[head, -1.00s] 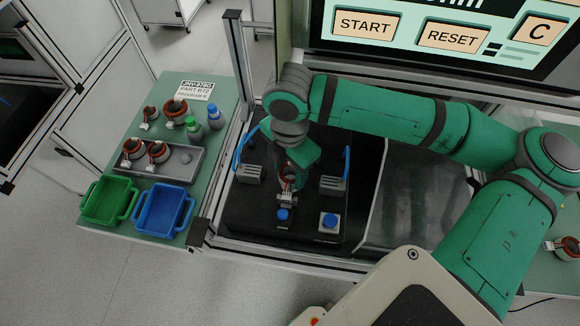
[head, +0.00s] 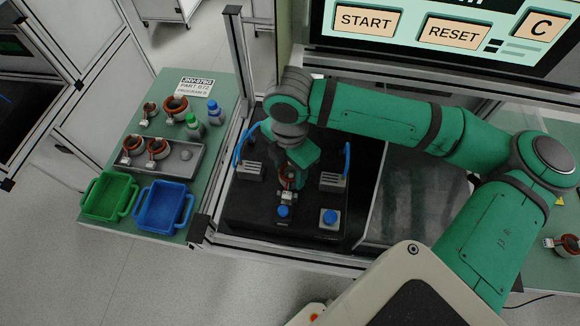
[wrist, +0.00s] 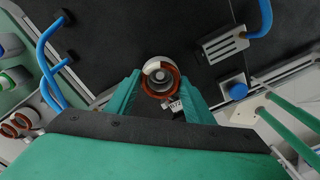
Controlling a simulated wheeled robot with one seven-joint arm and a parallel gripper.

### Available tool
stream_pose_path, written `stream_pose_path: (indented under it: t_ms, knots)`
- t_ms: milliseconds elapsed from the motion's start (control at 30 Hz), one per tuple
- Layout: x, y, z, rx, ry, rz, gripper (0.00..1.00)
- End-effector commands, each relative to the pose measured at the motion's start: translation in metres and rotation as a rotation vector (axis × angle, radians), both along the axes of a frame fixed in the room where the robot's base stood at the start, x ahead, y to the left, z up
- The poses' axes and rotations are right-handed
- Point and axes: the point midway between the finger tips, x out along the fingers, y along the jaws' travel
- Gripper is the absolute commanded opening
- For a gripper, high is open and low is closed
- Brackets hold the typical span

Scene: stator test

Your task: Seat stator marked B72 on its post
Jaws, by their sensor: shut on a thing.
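The held stator (head: 288,181) is a copper-orange ring with a pale connector block, over the black fixture base (head: 250,216). In the wrist view the stator (wrist: 160,79) sits between the two green fingers. My gripper (wrist: 160,86) is shut on it, and it also shows in the head view (head: 291,172). A pale round part shows at the ring's middle; I cannot tell whether it is the post. The post is otherwise hidden. A card (head: 197,86) on the green side table reads PART B72.
Blue buttons (head: 283,211) (head: 329,217) stand in front of the stator. Grey blocks with blue hoses (head: 250,171) (head: 333,181) flank it. The left table holds other stators (head: 175,106), a grey tray (head: 190,170), bottles, a green bin (head: 108,197) and a blue bin (head: 164,206).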

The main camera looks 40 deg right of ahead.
Motion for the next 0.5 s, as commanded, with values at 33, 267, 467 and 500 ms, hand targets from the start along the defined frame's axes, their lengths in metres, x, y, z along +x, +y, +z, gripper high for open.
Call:
stream_pose_path:
  t_ms: [33,267,467,500]
  knots:
    - [0.0,0.0,-0.0013,0.0,0.0,0.0,0.15]
    - [0.0002,-0.0004,-0.0044,-0.002,-0.001,0.0,0.15]
    - [0.0002,-0.0003,-0.0043,-0.002,-0.001,0.0,0.55]
    - [0.0002,-0.0003,-0.0043,-0.001,-0.001,0.0,0.65]
